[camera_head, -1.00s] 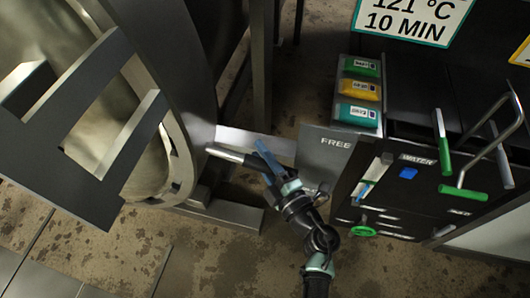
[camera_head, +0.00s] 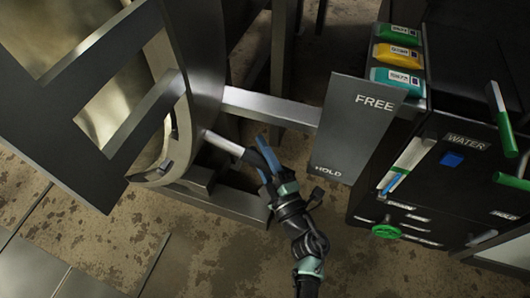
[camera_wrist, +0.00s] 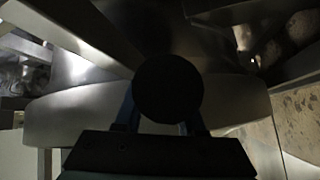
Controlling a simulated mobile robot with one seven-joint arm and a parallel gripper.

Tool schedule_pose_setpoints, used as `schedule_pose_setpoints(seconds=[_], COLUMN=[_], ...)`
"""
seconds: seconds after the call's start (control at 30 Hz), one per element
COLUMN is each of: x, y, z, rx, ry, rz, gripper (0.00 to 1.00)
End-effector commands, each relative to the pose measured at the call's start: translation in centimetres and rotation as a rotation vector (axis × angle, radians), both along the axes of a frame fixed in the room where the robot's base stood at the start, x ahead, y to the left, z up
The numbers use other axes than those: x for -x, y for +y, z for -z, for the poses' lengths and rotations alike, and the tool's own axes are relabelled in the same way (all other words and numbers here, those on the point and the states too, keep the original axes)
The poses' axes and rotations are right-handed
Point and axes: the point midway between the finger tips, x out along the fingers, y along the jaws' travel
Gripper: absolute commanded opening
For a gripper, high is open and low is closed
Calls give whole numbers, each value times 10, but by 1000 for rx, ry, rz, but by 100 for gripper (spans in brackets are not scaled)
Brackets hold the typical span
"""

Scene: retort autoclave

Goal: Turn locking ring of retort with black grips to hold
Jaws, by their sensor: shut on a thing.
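The retort's locking ring (camera_head: 171,165) is a curved metal band at the left of the head view, behind a dark slotted frame. A pale metal rod (camera_head: 224,144) sticks out from it to the right and slightly down. My gripper (camera_head: 261,152), with blue fingers, is shut on the rod's black grip. The grip's round black end (camera_wrist: 168,87) fills the middle of the wrist view between the fingers, hiding what lies behind it. A grey plate (camera_head: 350,135) right of my gripper reads FREE at the top and HOLD at the bottom; the rod's outer end is nearer HOLD.
A metal beam (camera_head: 270,108) runs just above my gripper to the plate. A black cabinet (camera_head: 450,190) with green-handled levers, a green wheel (camera_head: 386,231) and a WATER label stands at the right. Coloured packs (camera_head: 398,55) sit at its top. Stained floor lies below.

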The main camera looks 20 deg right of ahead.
Motion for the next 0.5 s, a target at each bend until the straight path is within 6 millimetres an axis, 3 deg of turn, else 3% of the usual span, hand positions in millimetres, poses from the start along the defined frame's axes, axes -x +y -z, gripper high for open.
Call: schedule_pose_setpoints(seconds=[0.03,0.43,0.47,0.5], x=[0,0,0,0], y=[8,9,9,9], z=[16,18,18,18], rx=[-7,-13,-13,-13], ry=[19,21,21,21], rz=[-13,-11,-11,-11], gripper=[0,0,44,52])
